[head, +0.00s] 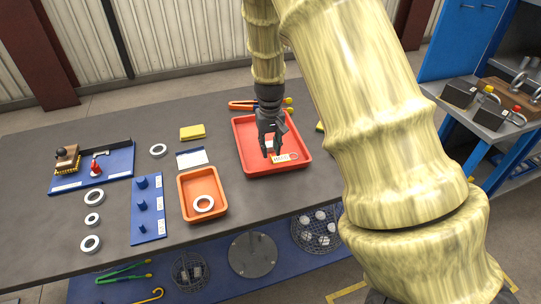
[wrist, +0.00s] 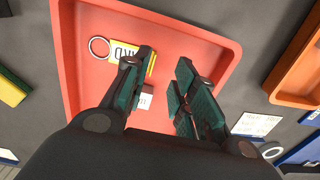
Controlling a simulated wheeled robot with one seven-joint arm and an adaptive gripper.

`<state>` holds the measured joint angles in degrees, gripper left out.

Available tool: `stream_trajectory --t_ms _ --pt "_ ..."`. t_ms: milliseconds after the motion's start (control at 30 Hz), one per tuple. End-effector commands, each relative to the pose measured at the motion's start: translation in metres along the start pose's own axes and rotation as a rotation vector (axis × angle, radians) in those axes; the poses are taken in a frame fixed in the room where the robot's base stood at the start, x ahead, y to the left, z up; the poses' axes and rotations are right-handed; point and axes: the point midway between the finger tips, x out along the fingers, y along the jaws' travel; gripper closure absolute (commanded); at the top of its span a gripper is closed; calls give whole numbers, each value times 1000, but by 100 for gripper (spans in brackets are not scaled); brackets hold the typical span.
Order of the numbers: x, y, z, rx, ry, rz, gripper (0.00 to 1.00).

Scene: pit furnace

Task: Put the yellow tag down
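The yellow tag (head: 285,158) lies in the red tray (head: 245,152), towards its front edge, with a ring at one end. In the wrist view the tag (wrist: 126,51) shows dark letters, and its ring (wrist: 98,47) lies to its left. My gripper (head: 271,152) is over the red tray, pointing down. In the wrist view its fingers (wrist: 160,82) are apart with a clear gap and nothing held between them. The left finger overlaps part of the tag in that view; I cannot tell whether they touch.
A small white label (wrist: 146,101) shows in the tray between the fingers. An orange tray (head: 186,207) holding a white ring stands to the left. Orange-handled pliers (head: 243,105) lie behind the red tray. A yellow pad (head: 192,132) and a blue peg board (head: 149,224) lie further left.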

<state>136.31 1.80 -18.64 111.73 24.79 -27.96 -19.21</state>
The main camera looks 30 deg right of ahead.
Motion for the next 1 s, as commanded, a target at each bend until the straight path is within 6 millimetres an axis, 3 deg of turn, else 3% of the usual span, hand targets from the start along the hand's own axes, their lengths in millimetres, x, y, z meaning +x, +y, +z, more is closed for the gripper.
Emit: stream_trajectory --t_ms 433,1000 --pt "-61 0 0 -1 1 0 73" --pt "-72 0 0 1 -1 1 73"
